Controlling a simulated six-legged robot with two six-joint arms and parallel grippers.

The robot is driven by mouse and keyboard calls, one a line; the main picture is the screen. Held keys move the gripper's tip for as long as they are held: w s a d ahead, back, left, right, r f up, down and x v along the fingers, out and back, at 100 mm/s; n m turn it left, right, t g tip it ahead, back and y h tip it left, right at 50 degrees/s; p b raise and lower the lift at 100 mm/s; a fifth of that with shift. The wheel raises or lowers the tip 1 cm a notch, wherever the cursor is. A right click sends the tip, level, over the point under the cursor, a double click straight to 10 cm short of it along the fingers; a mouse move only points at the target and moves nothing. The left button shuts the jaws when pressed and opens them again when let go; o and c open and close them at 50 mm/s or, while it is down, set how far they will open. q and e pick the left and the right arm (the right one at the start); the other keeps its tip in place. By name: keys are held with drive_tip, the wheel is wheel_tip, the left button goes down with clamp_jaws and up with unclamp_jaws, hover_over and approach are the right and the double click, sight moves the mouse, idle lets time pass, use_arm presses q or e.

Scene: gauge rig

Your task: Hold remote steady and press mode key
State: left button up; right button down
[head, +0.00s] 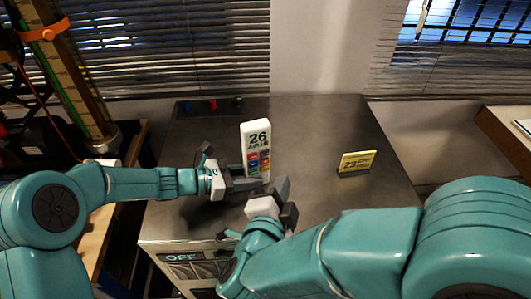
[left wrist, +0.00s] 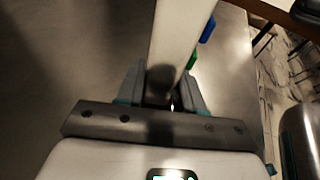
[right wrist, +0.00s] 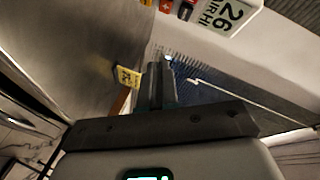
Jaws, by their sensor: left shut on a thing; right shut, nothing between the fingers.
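The white remote (head: 256,134) stands upright on the metal table, with "26" on its face and several coloured keys below. My left gripper (head: 246,180) is shut on the lower part of the remote. In the left wrist view the remote (left wrist: 178,35) rises between the fingers, with blue and green keys sticking out on its right side. My right gripper (head: 282,187) is shut and empty, just in front and to the right of the remote's lower end. In the right wrist view its closed fingers (right wrist: 160,85) are apart from the remote (right wrist: 205,12). I cannot tell which key is mode.
A yellow card (head: 357,161) reading "23" stands on the metal table (head: 320,125) to the right. Small red and blue items (head: 212,104) lie at the back left edge. A sign reading "OFF" (head: 181,257) is on the table's front. The table between remote and card is clear.

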sight(265, 153)
drive_tip(key=shift+w+a, duration=0.25)
drive_tip(key=shift+w, duration=0.65)
drive_tip(key=shift+w+a, duration=0.25)
drive_tip(key=shift+w, duration=0.6)
drive_tip(key=shift+w+a, duration=0.25)
drive_tip(key=shift+w, duration=0.65)
drive_tip(key=shift+w+a, duration=0.1)
drive_tip(key=shift+w, duration=0.3)
drive_tip(key=shift+w+a, duration=0.1)
drive_tip(key=shift+w, duration=0.2)
idle(1.0)
drive_tip(key=shift+s+d, duration=0.2)
drive_tip(key=shift+s, duration=0.55)
drive_tip(key=shift+w, duration=0.15)
drive_tip(key=shift+w+a, duration=0.1)
drive_tip(key=shift+w, duration=0.25)
